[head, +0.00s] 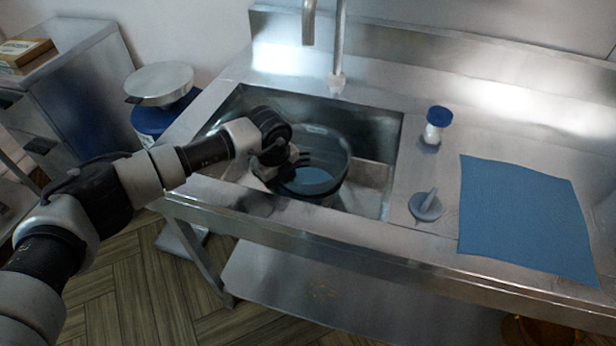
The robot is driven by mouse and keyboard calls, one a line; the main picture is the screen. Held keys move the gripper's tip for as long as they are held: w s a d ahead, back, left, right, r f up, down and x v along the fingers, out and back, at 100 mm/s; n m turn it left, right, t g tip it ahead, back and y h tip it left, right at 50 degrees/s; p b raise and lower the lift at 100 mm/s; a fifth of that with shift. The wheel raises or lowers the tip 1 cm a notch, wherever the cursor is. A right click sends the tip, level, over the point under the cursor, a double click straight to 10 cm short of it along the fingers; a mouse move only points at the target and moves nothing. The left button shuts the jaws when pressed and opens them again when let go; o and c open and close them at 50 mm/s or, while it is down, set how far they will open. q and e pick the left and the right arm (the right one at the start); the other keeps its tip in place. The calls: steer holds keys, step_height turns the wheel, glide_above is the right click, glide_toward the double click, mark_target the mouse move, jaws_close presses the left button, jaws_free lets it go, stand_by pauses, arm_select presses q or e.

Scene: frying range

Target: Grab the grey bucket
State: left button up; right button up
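The grey bucket (336,150) stands in the steel sink basin. It looks dark and partly see-through, with a round open rim and a bluish bottom. My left arm reaches in from the left, and my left gripper (303,158) is at the bucket's left side. Its dark fingers overlap the near left part of the bucket in the picture. A gap shows between the fingers, but I cannot tell whether the wall lies between them. The arm hides part of the bucket's left rim. My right gripper is not in view.
The sink (390,150) has a front edge close to my arm, and a faucet (338,50) rises behind it. A blue cloth (520,215), a grey stopper-like piece (426,206) and a blue-capped jar (437,125) are on the counter at right.

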arm_select(q)
jaws_close()
stand_by(1.2)
steer(key=shift+r, duration=0.1)
